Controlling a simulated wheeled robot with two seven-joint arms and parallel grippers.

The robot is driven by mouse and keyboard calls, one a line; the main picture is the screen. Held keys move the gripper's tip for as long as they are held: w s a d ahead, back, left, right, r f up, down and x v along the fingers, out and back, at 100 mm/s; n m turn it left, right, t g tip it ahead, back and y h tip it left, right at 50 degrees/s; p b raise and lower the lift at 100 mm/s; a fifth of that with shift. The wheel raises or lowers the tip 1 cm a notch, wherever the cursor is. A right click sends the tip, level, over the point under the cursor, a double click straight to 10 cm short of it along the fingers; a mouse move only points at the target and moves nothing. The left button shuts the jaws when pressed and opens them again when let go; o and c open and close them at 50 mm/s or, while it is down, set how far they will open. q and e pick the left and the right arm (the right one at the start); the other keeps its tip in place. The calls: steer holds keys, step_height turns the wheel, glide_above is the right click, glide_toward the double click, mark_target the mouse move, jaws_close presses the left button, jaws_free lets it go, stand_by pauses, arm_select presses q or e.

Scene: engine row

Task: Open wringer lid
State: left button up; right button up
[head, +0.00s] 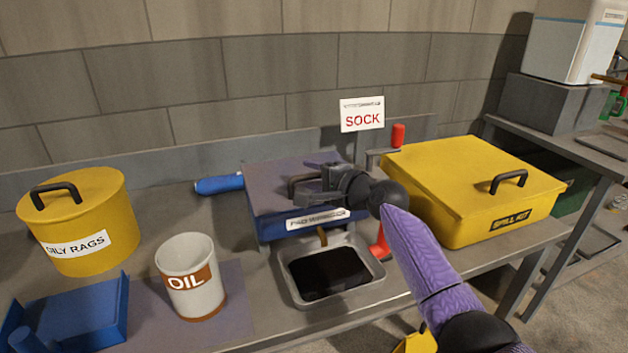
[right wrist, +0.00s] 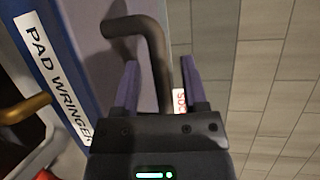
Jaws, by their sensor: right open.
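The pad wringer (head: 268,229) is a blue box with a "PAD WRINGER" label on its front. Its grey-purple lid (head: 273,190) looks closed and flat. The lid has a dark bent handle (head: 293,187), partly hidden by my right gripper in the head view. My right gripper (head: 318,178) is over the lid at the handle. In the right wrist view the open fingers (right wrist: 160,72) stand on either side of the handle (right wrist: 155,45). Whether they touch it I cannot tell. My left gripper is not in view.
A metal drip tray (head: 335,296) is in front of the wringer. A yellow spill kit (head: 455,180) and a red-knobbed crank (head: 398,136) are at right. An OIL cup (head: 192,255), a yellow oily rags bin (head: 105,225) and a blue tray (head: 85,318) are at left.

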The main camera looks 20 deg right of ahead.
jaws_close()
stand_by(1.4)
